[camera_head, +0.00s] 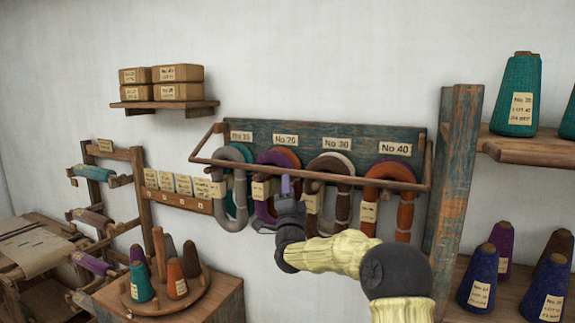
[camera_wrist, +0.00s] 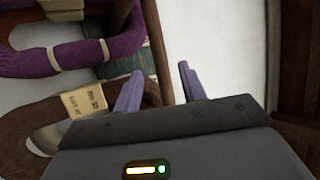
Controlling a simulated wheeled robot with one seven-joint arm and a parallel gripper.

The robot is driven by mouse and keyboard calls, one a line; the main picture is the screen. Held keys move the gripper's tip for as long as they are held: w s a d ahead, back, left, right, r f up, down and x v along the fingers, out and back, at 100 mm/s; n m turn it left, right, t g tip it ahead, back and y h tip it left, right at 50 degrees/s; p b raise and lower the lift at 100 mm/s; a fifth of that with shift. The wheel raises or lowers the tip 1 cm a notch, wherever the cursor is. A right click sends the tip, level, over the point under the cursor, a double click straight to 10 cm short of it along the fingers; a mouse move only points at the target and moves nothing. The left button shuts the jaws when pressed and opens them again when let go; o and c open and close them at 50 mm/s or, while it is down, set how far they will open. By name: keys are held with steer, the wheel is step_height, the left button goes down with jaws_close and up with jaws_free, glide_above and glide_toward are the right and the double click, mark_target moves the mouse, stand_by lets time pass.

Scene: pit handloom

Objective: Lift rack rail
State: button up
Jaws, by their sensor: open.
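The rack rail (camera_head: 335,177) is a thin brown wooden bar across the front of the wall rack, joined to a side arm at each end. It lies in front of the hanging yarn hanks and appears lowered. My gripper (camera_head: 287,184) is open at the rail, left of its middle, with purple fingers pointing up. In the wrist view the two fingers (camera_wrist: 160,82) stand apart, and a brown wooden strip runs close to the left finger. I cannot tell whether that strip is the rail, or whether the fingers touch the rail.
Grey, purple, brown and orange hanks (camera_head: 404,210) hang below the blue-green backboard (camera_head: 265,133). A worn post (camera_head: 455,170) stands right of the rack, beside shelves of yarn cones (camera_head: 517,95). A round cone stand (camera_head: 195,300) is at lower left. Bare wall lies above the rack.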

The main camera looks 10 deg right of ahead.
mark_target(287, 172)
steer(key=p+x, duration=0.3)
steer(key=x, duration=0.3)
steer(key=shift+s, duration=0.1)
steer(key=shift+w+r+p, duration=0.15)
steer(key=shift+w+p, duration=0.2)
steer(key=shift+w, duration=0.1)
jaws_close()
